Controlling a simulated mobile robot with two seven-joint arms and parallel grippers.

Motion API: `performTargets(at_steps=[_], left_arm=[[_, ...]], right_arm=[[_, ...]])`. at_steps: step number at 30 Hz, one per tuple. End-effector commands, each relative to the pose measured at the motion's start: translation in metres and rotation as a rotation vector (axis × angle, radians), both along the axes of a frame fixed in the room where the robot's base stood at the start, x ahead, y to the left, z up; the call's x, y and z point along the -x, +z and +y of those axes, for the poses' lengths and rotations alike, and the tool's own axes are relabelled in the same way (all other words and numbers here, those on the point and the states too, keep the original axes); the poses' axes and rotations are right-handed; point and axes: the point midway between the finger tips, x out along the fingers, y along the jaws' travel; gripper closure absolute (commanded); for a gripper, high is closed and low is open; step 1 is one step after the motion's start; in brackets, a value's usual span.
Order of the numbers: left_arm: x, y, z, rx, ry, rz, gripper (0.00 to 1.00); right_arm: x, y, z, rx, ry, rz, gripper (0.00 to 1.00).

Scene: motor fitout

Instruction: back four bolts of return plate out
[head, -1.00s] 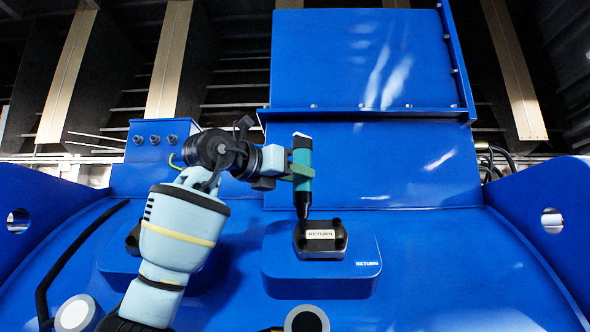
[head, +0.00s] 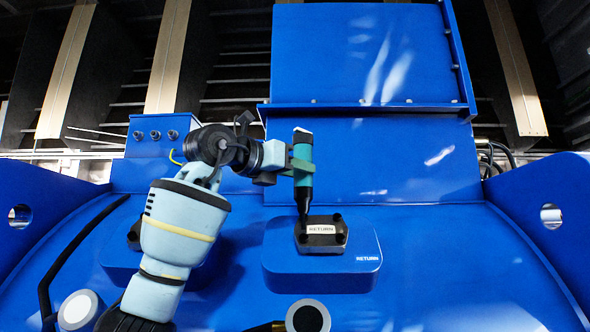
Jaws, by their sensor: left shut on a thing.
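The black return plate (head: 320,241) with a white RETURN label sits on a raised blue pad (head: 320,280), also marked RETURN. Dark bolt heads show at its corners; the top left one is hidden behind the tool tip. My left gripper (head: 301,170) is shut on a teal and black driver (head: 303,185). The driver stands nearly upright, its black tip at the plate's top left corner. I cannot tell if the tip is seated on the bolt. My right gripper is not in view.
A second raised pad (head: 122,262) with a dark plate is partly hidden behind my left arm. Blue side walls with round holes (head: 551,217) stand at both sides. A tall blue box (head: 365,60) rises behind. The right of the blue surface is clear.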

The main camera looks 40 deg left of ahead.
Motion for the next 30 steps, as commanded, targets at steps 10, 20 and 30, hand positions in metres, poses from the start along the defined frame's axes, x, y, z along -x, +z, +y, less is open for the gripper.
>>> performTargets(at_steps=[10,20,30], left_arm=[[0.001,0.001,0.0,0.0,0.0,-0.005,1.0],[0.001,-0.003,0.0,-0.001,-0.001,-0.005,1.0],[0.0,-0.009,0.0,0.0,-0.001,-0.004,1.0]], right_arm=[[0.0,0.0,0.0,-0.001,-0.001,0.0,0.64],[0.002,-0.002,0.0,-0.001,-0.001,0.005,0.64],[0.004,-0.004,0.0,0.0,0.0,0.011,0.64]])
